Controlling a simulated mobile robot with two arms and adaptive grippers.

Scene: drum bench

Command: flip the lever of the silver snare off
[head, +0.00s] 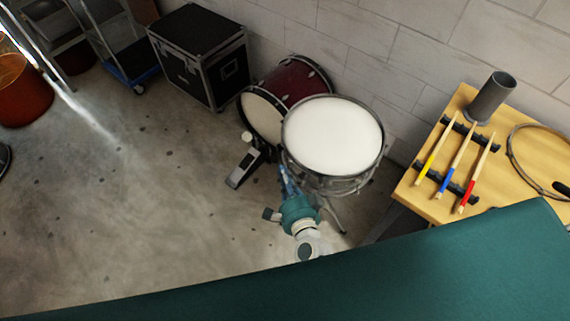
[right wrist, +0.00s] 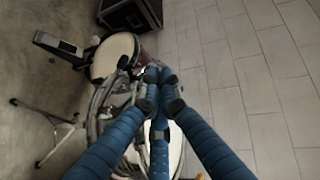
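The silver snare (head: 333,138) stands on its stand with its white head up. My right gripper (head: 285,178) reaches its near left side, low by the shell. In the right wrist view the blue fingers of my right gripper (right wrist: 160,76) are drawn together at their tips, in front of the snare (right wrist: 105,98). The fingers hide much of the snare there. I cannot make out the lever, nor whether the fingertips touch it. My left gripper is in neither view.
A dark red bass drum (head: 295,82) stands behind the snare, with a pedal (head: 243,167) at its left. A black case (head: 200,57) is by the wall. A wooden table (head: 430,205) with several drumsticks and a grey cup (head: 490,97) is at right. The floor at left is open.

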